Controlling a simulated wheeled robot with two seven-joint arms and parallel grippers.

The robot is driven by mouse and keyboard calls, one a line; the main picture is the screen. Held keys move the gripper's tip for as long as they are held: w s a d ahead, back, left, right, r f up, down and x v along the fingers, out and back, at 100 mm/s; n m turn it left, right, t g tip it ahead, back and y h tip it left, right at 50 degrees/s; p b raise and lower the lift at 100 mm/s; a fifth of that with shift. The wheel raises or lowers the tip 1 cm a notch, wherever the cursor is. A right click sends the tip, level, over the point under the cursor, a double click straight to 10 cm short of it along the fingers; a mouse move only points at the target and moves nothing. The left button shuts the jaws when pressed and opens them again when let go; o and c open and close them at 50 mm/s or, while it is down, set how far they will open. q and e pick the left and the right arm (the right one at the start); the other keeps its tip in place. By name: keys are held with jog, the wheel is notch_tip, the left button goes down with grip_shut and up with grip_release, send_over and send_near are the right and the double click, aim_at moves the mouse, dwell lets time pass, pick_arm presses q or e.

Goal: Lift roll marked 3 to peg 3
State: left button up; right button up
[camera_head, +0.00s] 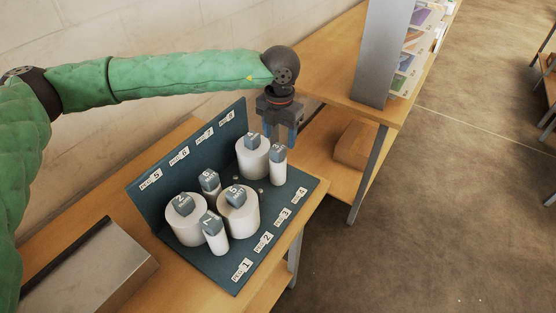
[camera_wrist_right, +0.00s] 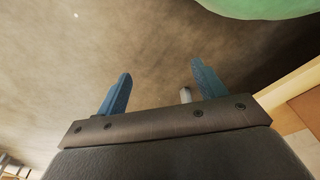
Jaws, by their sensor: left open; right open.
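White rolls with grey tag blocks stand on a dark teal peg board (camera_head: 235,275). Two are at its far end: a wide roll (camera_head: 252,160) and a slim roll (camera_head: 278,170). Their tag numbers are too small to read surely, so I cannot tell which roll is marked 3. The peg 3 label (camera_head: 284,218) is on the board's right edge. My left gripper (camera_head: 279,142) is open, pointing down at the far end, close by the slim and wide rolls; contact is unclear. My right gripper (camera_wrist_right: 160,88) is open and empty in the right wrist view.
Several more rolls (camera_head: 185,222) cluster at the board's near left. Small bare studs (camera_head: 262,180) show mid-board. A raised panel with more peg labels (camera_head: 180,155) runs along the left. A metal box (camera_head: 90,270) lies at the near left. A grey upright (camera_head: 380,55) stands beyond.

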aim_at(278, 147)
pick_arm(q)
jog(key=shift+w+f+p, duration=0.2)
jog(key=shift+f+p, duration=0.1)
jog(key=shift+f, duration=0.05)
jog(key=shift+s+a+f+p, duration=0.15)
jog(key=shift+f+p, duration=0.8)
jog(key=shift+p, duration=0.05)
notch_tip(278, 147, down, 2)
jog(key=shift+f+p, duration=0.15)
jog(key=shift+p, duration=0.45)
jog(key=shift+f, duration=0.25)
pick_arm(e)
jog(key=s+d+f, duration=0.3)
jog(key=s+f, duration=0.2)
jog(key=shift+s+f, duration=0.2)
jog(key=shift+s, duration=0.15)
pick_arm(q)
grip_shut()
pick_arm(e)
jog(key=shift+d, duration=0.1)
